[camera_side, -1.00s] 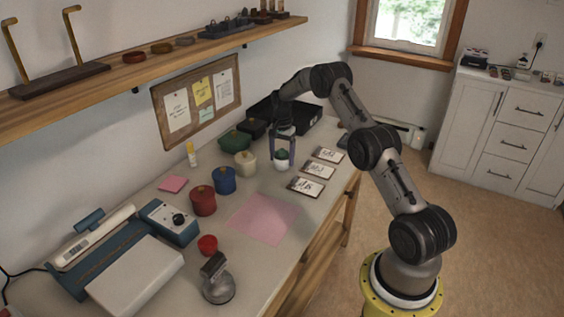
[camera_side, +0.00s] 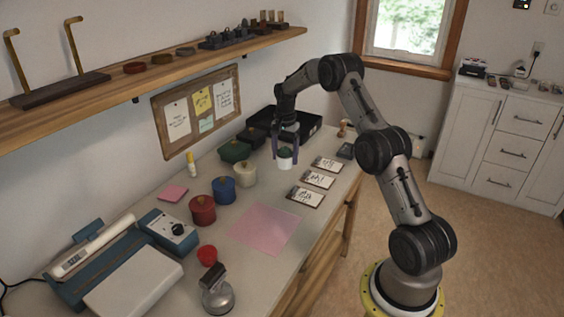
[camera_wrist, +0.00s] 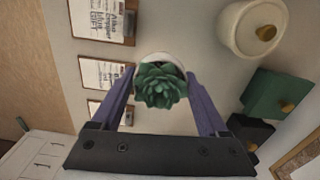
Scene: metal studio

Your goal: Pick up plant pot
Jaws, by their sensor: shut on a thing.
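The plant pot (camera_side: 285,162) is small and white with a green succulent in it. My gripper (camera_side: 285,155) is shut on it, with one purple finger on each side, and holds it upright over the bench. In the wrist view the succulent (camera_wrist: 160,86) sits between the two fingers (camera_wrist: 160,92), and the white rim of the pot shows behind the leaves. The underside of the pot and its exact height over the bench are hard to tell.
A cream lidded pot (camera_side: 244,174) stands left of the plant pot, with blue (camera_side: 223,190) and red (camera_side: 202,210) ones nearer. Several cards (camera_side: 317,179) lie to the right. A black tray (camera_side: 300,128) is behind. A pink sheet (camera_side: 262,228) lies in front.

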